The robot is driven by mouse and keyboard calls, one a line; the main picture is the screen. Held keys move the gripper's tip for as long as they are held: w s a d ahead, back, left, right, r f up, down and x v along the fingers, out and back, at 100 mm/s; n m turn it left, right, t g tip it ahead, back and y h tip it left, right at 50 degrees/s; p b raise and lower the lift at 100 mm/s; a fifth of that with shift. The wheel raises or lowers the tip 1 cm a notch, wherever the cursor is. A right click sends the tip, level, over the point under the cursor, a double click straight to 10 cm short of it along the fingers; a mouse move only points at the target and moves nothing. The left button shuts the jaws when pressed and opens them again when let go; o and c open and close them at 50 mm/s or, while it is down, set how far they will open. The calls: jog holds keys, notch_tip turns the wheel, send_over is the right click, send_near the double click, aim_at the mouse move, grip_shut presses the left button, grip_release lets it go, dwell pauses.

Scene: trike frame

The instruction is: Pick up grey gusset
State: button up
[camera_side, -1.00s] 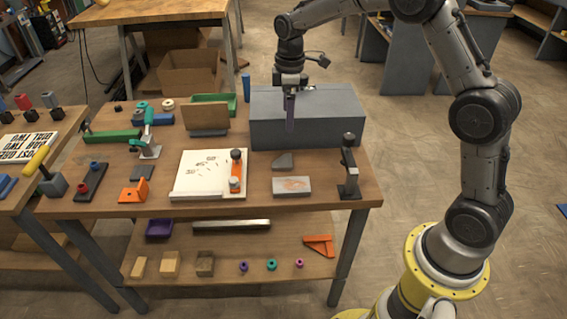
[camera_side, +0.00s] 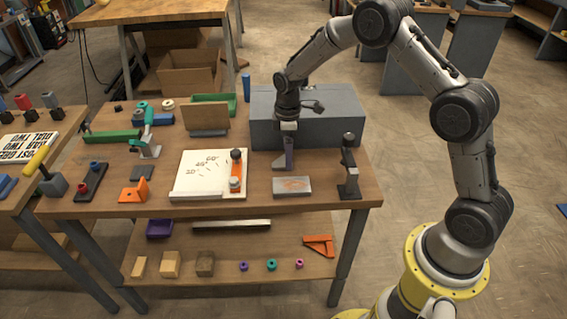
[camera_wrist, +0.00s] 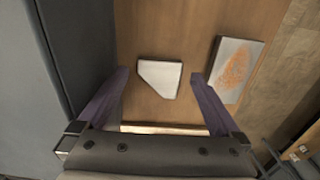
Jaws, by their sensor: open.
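The grey gusset, a flat plate with cut corners, lies on the wooden table. In the wrist view the gusset (camera_wrist: 160,78) sits ahead of and between my two purple fingers, with bare wood on either side of it. In the side view the gusset (camera_side: 279,163) is mostly hidden behind my finger. My gripper (camera_side: 289,165) points down over it, low near the table in front of the big grey box. In the wrist view my gripper (camera_wrist: 160,78) is open and empty. I cannot tell whether the fingertips touch the table.
A grey block with an orange patch (camera_side: 292,186) lies close by, also seen in the wrist view (camera_wrist: 237,70). A black clamp stand (camera_side: 349,170) stands to the right. The large grey box (camera_side: 330,130) is behind. A white angle board (camera_side: 205,172) lies left.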

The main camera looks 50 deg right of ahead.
notch_tip(320, 180, down, 2)
jog(key=shift+f, duration=0.1)
grip_shut()
dwell(0.5)
jog(key=shift+r, duration=0.2)
